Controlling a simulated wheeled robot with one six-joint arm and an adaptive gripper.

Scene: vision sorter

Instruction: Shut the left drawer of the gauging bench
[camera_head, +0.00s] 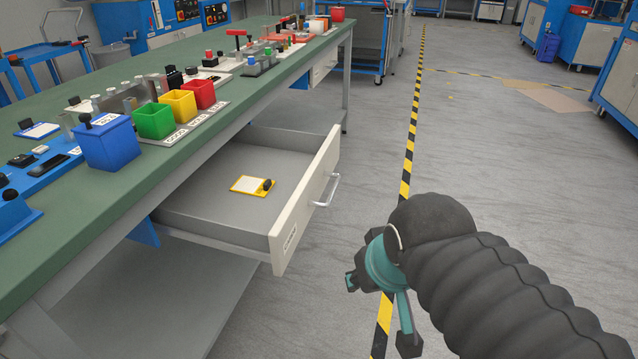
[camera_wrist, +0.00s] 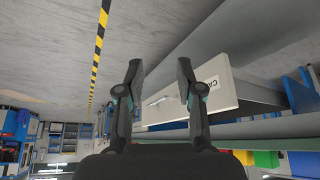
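The left drawer (camera_head: 215,208) of the green-topped gauging bench (camera_head: 62,225) is pulled well out, its pale front panel (camera_head: 300,205) facing the aisle. A bar handle (camera_head: 328,190) is on that panel. A yellow-edged card with a black knob (camera_head: 252,185) lies on the drawer floor. My gripper (camera_head: 378,314) is in the aisle, to the right of the drawer front and apart from it. In the wrist view my gripper (camera_wrist: 158,67) has its fingers spread with nothing held. The drawer front (camera_wrist: 222,92) and handle (camera_wrist: 158,100) show beyond and between the fingers.
Blue, green, yellow and red bins (camera_head: 155,120) stand on the bench top among small gauges. A second drawer (camera_head: 322,66) farther along the bench looks shut. A blue trolley (camera_head: 360,45) stands past the bench end. The grey floor right of the striped tape (camera_head: 410,150) is clear.

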